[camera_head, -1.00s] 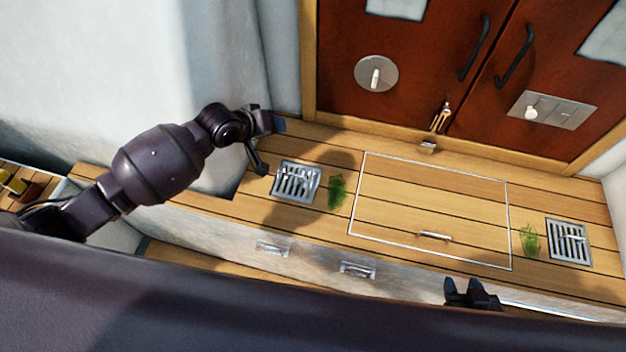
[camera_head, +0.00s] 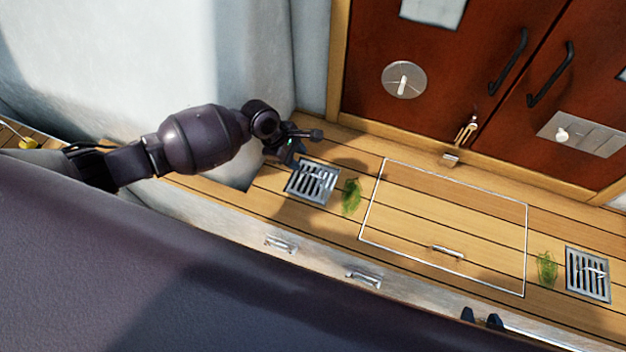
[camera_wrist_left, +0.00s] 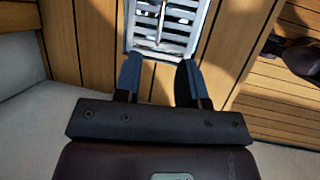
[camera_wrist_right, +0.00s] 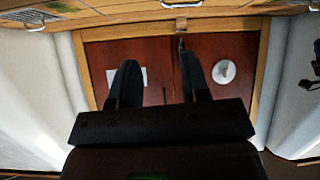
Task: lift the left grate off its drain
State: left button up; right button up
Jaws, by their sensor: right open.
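The left grate (camera_head: 312,182) is a slatted metal square with a raised handle bar, seated flat in the wooden deck. It also shows at the top of the left wrist view (camera_wrist_left: 165,30). My left gripper (camera_head: 304,142) is just beyond the grate's upper left edge in the head view. In the left wrist view its two fingers (camera_wrist_left: 158,80) are apart, with nothing between them, and point at the grate's near edge. My right gripper (camera_head: 482,318) is low in the head view; in the right wrist view its fingers (camera_wrist_right: 158,82) are open and empty, facing the doors.
Green weed (camera_head: 351,197) lies beside the left grate. A white-edged hatch (camera_head: 445,215) is in the middle of the deck. A second grate (camera_head: 588,274) with weed (camera_head: 547,268) is at right. Red doors (camera_head: 440,70) and a pale wall (camera_head: 235,50) bound the deck.

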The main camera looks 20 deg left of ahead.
aim_at(311, 174)
pick_arm(q)
jog(key=b+x, duration=0.1)
jog(key=x, duration=0.3)
jog(key=shift+s+f, duration=0.1)
jog(key=shift+f, duration=0.1)
jog(key=shift+d+f, duration=0.1)
jog(key=shift+f, duration=0.15)
jog(key=b+x, duration=0.2)
jog(key=x, duration=0.3)
jog(key=shift+r, duration=0.2)
grip_shut()
